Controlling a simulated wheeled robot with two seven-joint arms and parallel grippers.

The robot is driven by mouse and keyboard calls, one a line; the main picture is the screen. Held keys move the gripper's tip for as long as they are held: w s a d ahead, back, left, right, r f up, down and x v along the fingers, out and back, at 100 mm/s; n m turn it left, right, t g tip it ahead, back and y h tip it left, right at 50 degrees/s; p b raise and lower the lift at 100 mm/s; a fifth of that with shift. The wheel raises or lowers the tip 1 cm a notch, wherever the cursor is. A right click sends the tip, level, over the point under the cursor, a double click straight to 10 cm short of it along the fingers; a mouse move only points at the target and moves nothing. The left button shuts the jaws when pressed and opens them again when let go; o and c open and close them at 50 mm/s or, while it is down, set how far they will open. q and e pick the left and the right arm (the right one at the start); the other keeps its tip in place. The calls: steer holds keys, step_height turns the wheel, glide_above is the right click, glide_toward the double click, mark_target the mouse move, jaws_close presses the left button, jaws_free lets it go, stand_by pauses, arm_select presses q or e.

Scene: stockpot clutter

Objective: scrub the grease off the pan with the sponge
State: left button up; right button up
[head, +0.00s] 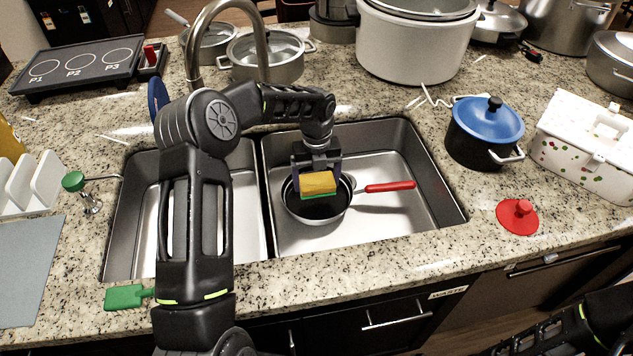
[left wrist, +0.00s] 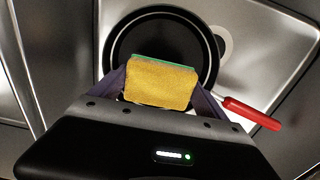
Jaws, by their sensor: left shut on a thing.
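My left gripper (head: 317,176) is shut on the sponge (head: 318,183), which is yellow with a green layer underneath. The sponge also shows between the fingers in the left wrist view (left wrist: 160,82). The pan (head: 337,211) is dark inside with a red handle (head: 390,186) pointing right, and it sits in the right sink basin. The gripper holds the sponge over the pan's inside; I cannot tell whether the sponge touches the pan floor. In the left wrist view the sponge covers part of the pan (left wrist: 203,42). No grease can be made out. My right gripper is not in view.
The right basin (head: 420,160) has bare room right of the pan. The faucet (head: 190,60) arches behind the sink. A blue-lidded pot (head: 490,118), a red lid (head: 518,216) and a white patterned box (head: 585,145) stand on the right counter.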

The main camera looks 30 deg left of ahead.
arm_select(q)
steer(key=shift+r, duration=0.3)
steer(key=shift+r+p, duration=1.05)
steer(key=shift+r, duration=0.4)
